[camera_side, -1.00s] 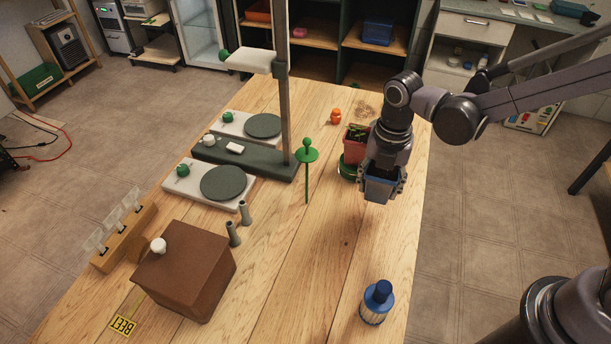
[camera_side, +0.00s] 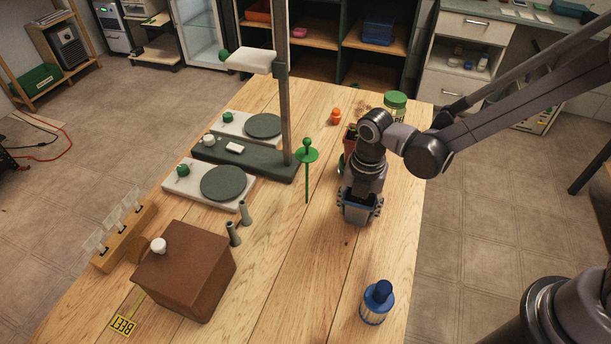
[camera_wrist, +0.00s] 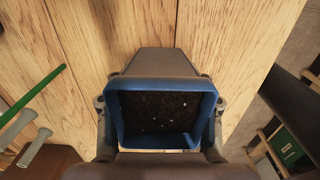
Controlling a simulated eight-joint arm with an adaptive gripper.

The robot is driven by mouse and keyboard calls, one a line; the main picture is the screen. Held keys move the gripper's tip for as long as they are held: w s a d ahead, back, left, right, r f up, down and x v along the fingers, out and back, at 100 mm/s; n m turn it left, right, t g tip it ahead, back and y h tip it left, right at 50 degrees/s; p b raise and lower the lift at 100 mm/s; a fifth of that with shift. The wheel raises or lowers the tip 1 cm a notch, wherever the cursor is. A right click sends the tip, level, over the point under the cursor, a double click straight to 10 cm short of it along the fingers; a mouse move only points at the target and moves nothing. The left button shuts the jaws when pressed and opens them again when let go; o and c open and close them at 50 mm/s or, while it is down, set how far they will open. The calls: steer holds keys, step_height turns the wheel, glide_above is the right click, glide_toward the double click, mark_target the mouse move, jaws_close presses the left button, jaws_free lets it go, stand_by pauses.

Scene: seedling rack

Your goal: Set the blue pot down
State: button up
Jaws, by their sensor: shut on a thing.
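The blue pot (camera_wrist: 162,85) is square, with dark soil and a few pale specks inside. It also shows in the side view (camera_side: 357,211), below my wrist. My gripper (camera_side: 360,206) is shut on it, with a finger on either side, as the wrist view also shows. The pot is over the bare wooden table (camera_side: 300,260), right of the green stake. Whether its base touches the wood cannot be told.
A green stake with a disc (camera_side: 307,156) stands left of the pot. A reddish pot (camera_side: 350,138) is partly hidden behind my arm. A brown box (camera_side: 185,270) sits front left. Bare wood lies between pot and bottle.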

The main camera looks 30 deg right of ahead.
steer(key=shift+f, duration=0.1)
steer(key=o, duration=1.3)
